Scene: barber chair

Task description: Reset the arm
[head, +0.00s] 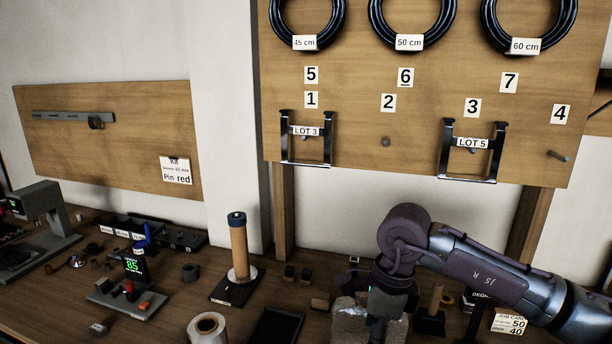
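My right arm (490,275), a dark segmented arm marked "JS R", comes in from the right and bends down at its wrist over the workbench. My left arm and gripper do not show.
Beside the arm stand a dark-based wooden post (435,300) and a job card (509,323). Left are a spindle (239,250), a tape roll (207,328), a black tray (275,326) and a device reading 85 (133,266). A pegboard (430,100) with coils and lot frames rises behind.

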